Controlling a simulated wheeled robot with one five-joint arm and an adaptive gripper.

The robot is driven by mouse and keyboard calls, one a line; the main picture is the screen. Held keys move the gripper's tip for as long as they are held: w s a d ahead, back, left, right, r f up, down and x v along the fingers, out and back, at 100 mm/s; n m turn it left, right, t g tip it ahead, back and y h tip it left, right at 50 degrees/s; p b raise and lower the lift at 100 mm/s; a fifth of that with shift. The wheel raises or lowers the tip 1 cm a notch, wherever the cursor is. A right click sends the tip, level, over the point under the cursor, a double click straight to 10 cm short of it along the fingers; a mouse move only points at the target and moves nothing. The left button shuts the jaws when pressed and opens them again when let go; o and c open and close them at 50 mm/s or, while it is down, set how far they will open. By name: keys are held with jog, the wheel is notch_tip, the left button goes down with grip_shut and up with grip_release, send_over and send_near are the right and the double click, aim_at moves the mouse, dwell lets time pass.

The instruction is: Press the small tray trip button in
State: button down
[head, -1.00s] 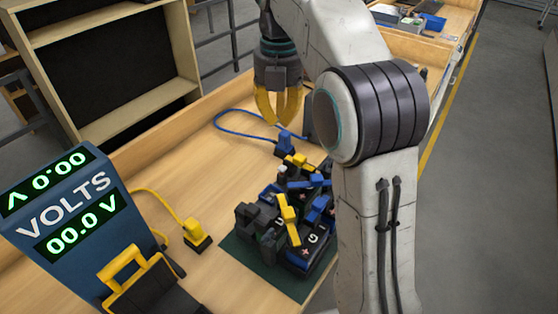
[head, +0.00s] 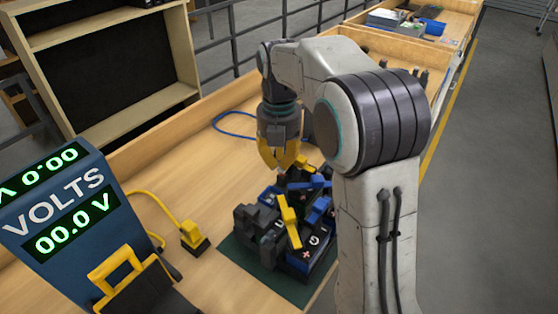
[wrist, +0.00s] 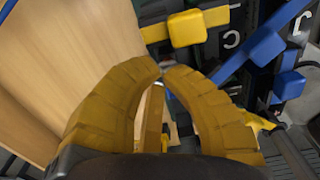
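A cluster of black battery-like blocks with blue and yellow levers (head: 290,220) sits on a dark green mat (head: 240,254) on the wooden bench. My gripper (head: 277,170) points down over the far left part of this cluster. In the wrist view my gripper's curved yellow fingers (wrist: 161,70) meet almost tip to tip, with nothing clearly held. A small pale and reddish piece (wrist: 158,85) shows just past the fingertips; it may be the trip button, but the fingers hide most of it. I cannot tell whether the tips touch it. A yellow lever (wrist: 187,28) lies just beyond the fingers.
A blue volts meter (head: 62,215) reading 00.0 V stands at left, with a black box with a yellow handle (head: 122,263) before it. A yellow plug and cable (head: 192,233) and a blue cable (head: 229,125) lie on the bench. Bare wood lies left of the cluster.

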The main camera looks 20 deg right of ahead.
dwell(0.3)
jog(key=shift+s+f+b, duration=0.1)
jog(key=shift+f+b, duration=0.6)
jog(key=shift+f, duration=0.7)
